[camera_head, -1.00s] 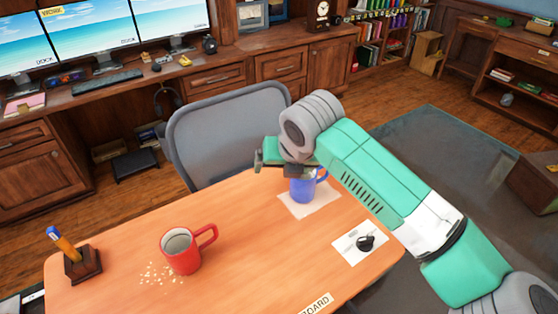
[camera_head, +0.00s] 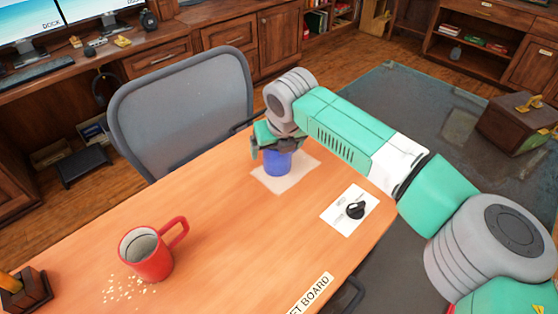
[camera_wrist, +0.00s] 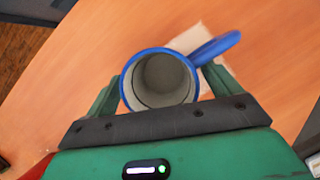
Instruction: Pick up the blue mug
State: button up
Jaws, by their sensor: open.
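The blue mug (camera_head: 277,163) stands upright on a pale paper sheet (camera_head: 292,182) near the table's far edge. My gripper (camera_head: 270,148) is right over it, and hides its rim in the head view. In the wrist view the mug (camera_wrist: 160,80) shows from above, empty, with its handle toward the upper right. The open fingers of my gripper (camera_wrist: 160,95) reach down on either side of the mug. I cannot tell whether they touch it.
A red mug (camera_head: 147,254) stands at the front left of the table (camera_head: 225,220), with crumbs (camera_head: 125,288) beside it. A white card (camera_head: 345,205) with a small black object (camera_head: 355,210) lies to the right. A grey chair (camera_head: 180,110) stands behind the table. A pen holder (camera_head: 25,292) is at the left edge.

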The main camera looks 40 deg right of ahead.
jog(key=shift+w+f, duration=0.15)
jog(key=c, duration=1.2)
jog(key=shift+r, duration=0.25)
jog(key=shift+c, duration=0.2)
jog(key=s+a+r+p, duration=0.1)
jog(key=s+r+p, duration=0.1)
jog(key=s, duration=0.6)
jog(key=s+a+r+p, duration=0.2)
jog(key=s+p, duration=0.3)
jog(key=s, duration=0.2)
jog(key=shift+s+r, duration=0.25)
jog(key=shift+s, duration=0.15)
